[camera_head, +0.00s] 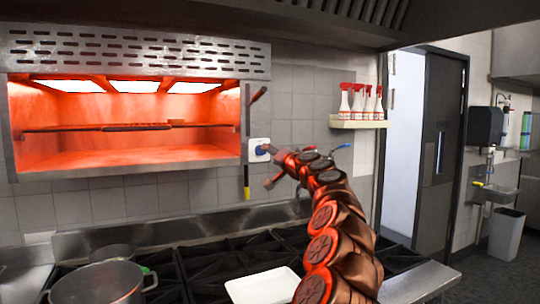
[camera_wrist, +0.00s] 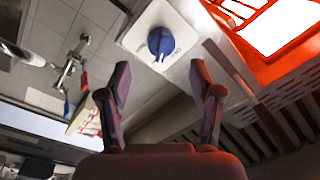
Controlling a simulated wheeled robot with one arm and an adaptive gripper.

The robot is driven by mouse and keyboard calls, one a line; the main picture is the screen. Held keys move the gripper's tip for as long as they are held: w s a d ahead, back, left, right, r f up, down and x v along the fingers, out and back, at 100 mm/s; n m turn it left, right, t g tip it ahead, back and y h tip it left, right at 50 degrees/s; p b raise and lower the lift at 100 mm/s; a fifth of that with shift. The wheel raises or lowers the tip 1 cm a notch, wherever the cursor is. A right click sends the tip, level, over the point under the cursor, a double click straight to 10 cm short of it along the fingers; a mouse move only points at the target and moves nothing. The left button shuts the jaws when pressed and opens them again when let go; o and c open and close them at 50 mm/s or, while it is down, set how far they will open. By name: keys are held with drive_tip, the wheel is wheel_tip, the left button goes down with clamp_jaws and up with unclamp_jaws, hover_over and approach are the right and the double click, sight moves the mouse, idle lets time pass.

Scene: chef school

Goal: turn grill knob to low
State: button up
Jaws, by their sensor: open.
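The grill (camera_head: 130,110) glows red-orange on the wall at the left in the head view. Its blue knob (camera_wrist: 160,43) sits on a white square plate (camera_wrist: 137,35) on the wall, just right of the grill. The plate also shows in the head view (camera_head: 257,143), with the knob partly hidden by my gripper. My gripper (camera_head: 272,167) is in front of the plate. In the wrist view it is open and empty (camera_wrist: 160,82), with the knob ahead between the fingertips, seemingly not touching them. The knob's setting is too small to read.
A black-handled tool (camera_head: 258,95) and a yellow-tipped one (camera_head: 247,185) hang by the grill. Spray bottles stand on a shelf (camera_head: 358,123) to the right. Below are a stove (camera_head: 210,262), a pot (camera_head: 97,284) and a white tray (camera_head: 262,285).

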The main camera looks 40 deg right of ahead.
drive_tip(key=shift+v, duration=3)
